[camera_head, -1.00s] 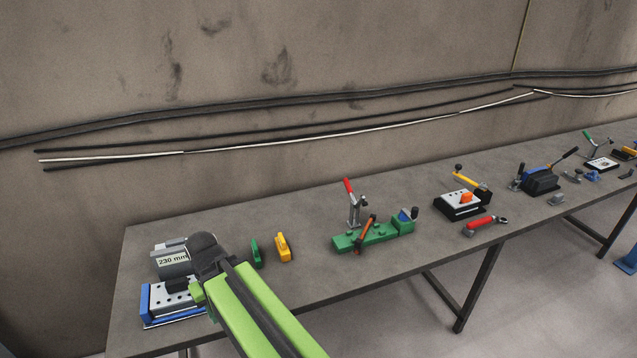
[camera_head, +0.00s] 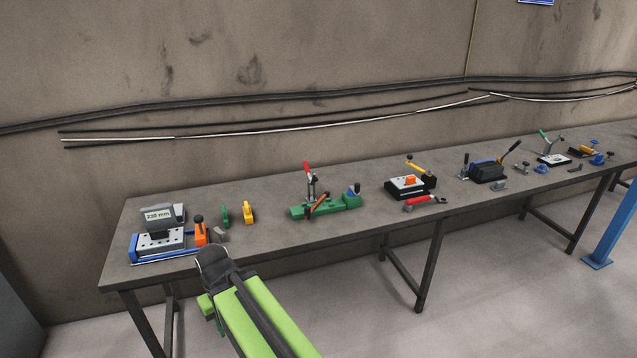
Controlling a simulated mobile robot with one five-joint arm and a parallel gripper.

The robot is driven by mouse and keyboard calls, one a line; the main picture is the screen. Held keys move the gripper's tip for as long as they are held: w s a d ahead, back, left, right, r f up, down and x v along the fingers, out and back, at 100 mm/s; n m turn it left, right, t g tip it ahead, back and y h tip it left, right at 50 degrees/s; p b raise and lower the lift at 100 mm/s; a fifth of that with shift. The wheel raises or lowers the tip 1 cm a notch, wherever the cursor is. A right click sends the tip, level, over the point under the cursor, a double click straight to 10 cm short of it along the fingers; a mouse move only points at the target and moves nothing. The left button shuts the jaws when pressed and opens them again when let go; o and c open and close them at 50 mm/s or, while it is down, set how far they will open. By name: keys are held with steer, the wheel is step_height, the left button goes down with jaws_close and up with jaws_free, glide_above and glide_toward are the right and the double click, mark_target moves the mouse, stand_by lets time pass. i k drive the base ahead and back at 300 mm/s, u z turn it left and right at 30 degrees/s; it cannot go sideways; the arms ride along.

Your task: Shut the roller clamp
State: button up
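No part is marked as the roller clamp, and I cannot tell which device it is. A fixture with a grey "230 mm" block (camera_head: 160,218), a perforated plate, a blue edge (camera_head: 134,247) and an orange piece with a dark knob (camera_head: 200,233) stands at the table's left end. A green fixture (camera_head: 325,208) has a raised red-handled lever (camera_head: 307,172). A black-and-white device (camera_head: 407,187) has a raised yellow lever (camera_head: 416,167). My gripper (camera_head: 212,258) appears at the table's front edge, below the left fixture. Its fingers are too hidden to judge.
The grey table (camera_head: 260,240) runs rightward along the wall. Green (camera_head: 224,216) and yellow (camera_head: 249,212) pieces stand behind the gripper. A red-handled tool (camera_head: 424,203) lies farther right. A black-and-blue device (camera_head: 487,170) and a blue post (camera_head: 612,235) are beyond.

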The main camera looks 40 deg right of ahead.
mark_target(307, 169)
steer(key=z, duration=0.35)
steer(key=i, duration=0.65)
steer(key=z, duration=0.7)
steer(key=i, duration=1.05)
steer(key=z, duration=0.25)
steer(key=k, duration=0.55)
steer(key=u, duration=3.35)
steer(key=k, duration=0.8)
steer(key=u, duration=0.1)
